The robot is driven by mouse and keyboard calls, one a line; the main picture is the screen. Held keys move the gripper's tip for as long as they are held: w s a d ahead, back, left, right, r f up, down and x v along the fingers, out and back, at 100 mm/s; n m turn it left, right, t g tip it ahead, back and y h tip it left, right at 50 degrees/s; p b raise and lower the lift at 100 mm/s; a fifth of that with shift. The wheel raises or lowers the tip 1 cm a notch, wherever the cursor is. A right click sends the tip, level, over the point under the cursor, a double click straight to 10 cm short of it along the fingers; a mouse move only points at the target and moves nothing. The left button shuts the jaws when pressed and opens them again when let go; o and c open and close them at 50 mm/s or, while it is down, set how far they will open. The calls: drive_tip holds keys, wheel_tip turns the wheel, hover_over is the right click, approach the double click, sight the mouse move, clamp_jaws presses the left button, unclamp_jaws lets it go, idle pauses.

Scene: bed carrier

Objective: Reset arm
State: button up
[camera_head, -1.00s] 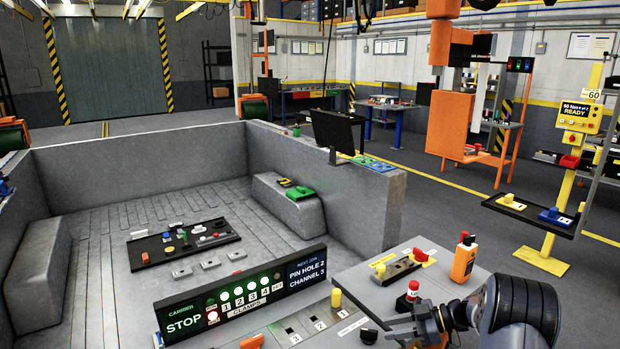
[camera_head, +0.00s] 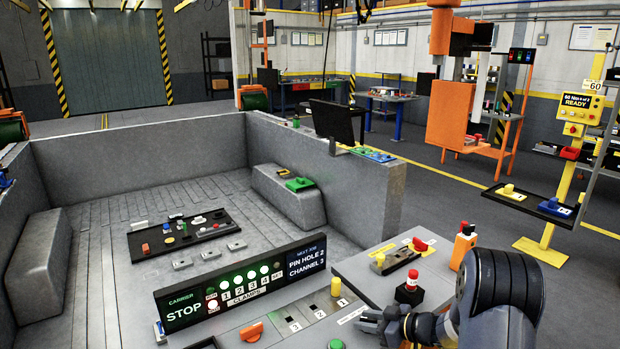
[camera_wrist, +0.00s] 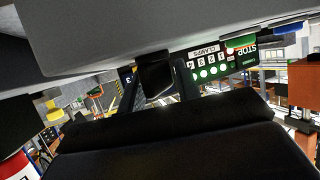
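My gripper (camera_head: 372,322) is at the lower right of the head view, over the near part of the grey console (camera_head: 362,265). The carrier panel (camera_head: 240,285) reads STOP, CLAMPS, PIN HOLE 2 and CHANNEL 3, with several green lights lit.
A red-topped black item (camera_head: 410,289) stands close behind my gripper. A grey-walled bay (camera_head: 385,205) lies beyond.

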drive_tip(key=shift+f+m+t+h+b, duration=0.2)
drive_tip(key=shift+m+t+h+b, duration=1)
drive_tip(key=shift+b, duration=0.75)
drive_tip(key=shift+r+m+t+b, duration=0.1)
drive_tip(key=shift+m+t+b, duration=0.2)
drive_tip(key=shift+m+b, duration=0.15)
drive_tip(key=shift+h, duration=0.3)
drive_tip(key=shift+r, duration=0.2)
